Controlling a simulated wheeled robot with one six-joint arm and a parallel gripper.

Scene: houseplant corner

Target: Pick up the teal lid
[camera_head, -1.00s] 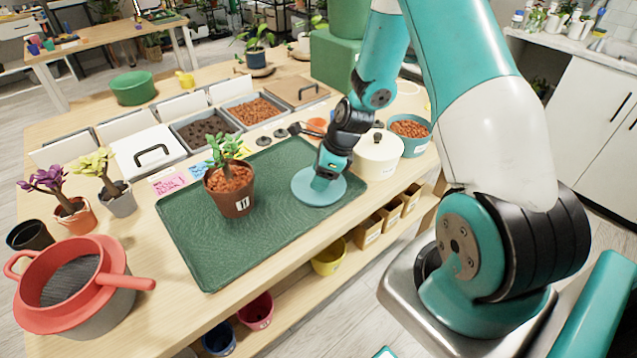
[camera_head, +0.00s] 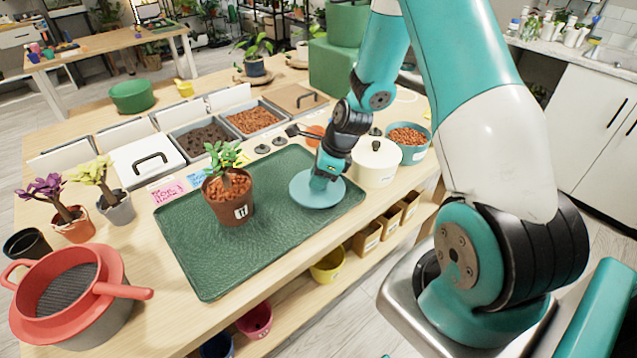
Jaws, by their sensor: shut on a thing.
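The teal lid (camera_head: 308,196) is a flat round disc over the right part of the green tray (camera_head: 190,258). My gripper (camera_head: 320,184) points down at the middle of the lid and is shut on it, with the fingertips and the lid's grip partly hidden by the gripper body. I cannot tell whether the lid rests on the tray or is slightly above it.
A brown pot with a jade-like plant (camera_head: 232,196) stands on the tray left of the lid. A cream lidded pot (camera_head: 377,166) and a teal bowl of clay pebbles (camera_head: 410,150) stand just right. A red sieve (camera_head: 65,290) is at front left.

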